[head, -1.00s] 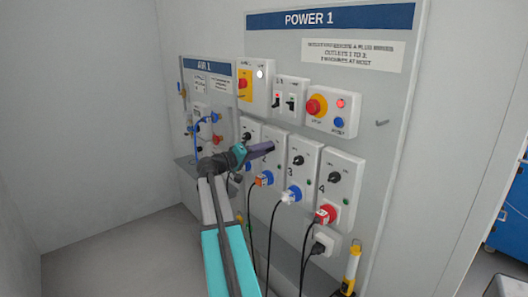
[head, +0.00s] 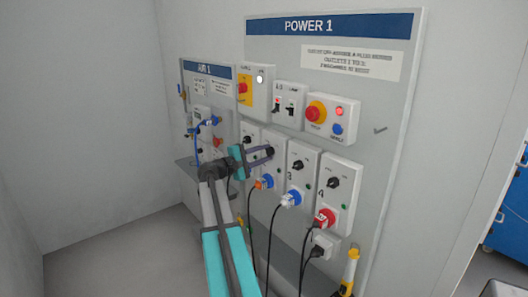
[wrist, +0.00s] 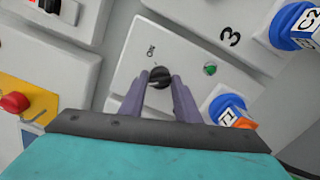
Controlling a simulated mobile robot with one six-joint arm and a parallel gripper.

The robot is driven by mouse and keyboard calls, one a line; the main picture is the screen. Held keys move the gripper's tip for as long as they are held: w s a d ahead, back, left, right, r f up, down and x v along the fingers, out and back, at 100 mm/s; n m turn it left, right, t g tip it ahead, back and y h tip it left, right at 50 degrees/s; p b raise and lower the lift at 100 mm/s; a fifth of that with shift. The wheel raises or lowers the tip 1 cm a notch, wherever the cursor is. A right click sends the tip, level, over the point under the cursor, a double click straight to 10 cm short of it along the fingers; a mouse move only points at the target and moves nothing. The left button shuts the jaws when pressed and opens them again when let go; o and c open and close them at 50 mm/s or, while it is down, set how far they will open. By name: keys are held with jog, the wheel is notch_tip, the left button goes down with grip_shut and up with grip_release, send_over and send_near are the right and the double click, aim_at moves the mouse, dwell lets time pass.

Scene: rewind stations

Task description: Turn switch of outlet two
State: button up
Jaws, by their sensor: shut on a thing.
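Outlet two (head: 282,162) is a pale grey box on the POWER 1 board, just left of outlet 3. Its black rotary switch (wrist: 160,72) shows in the wrist view near an ON mark. My gripper (wrist: 160,83) has its two purple fingers on either side of this knob and is shut on it. In the head view my gripper (head: 266,154) reaches the upper part of outlet two and partly hides it. A green lamp (wrist: 210,69) is on the box's face, and a blue plug (wrist: 226,105) with an orange part is below.
Outlet 3 (head: 303,165) and outlet 4 (head: 341,185) stand close on the right, with plugs and hanging black cables. The emergency stop (head: 317,111) is above right. The AIR 1 board (head: 210,70) is on the left.

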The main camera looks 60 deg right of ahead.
jog(key=shift+n+p, duration=0.35)
jog(key=shift+n, duration=0.45)
jog(key=shift+f, duration=0.1)
jog(key=o, duration=1)
jog(key=b+v, duration=0.2)
jog(key=v, duration=1.2)
jog(key=shift+b, duration=0.4)
jog(key=shift+d, duration=0.1)
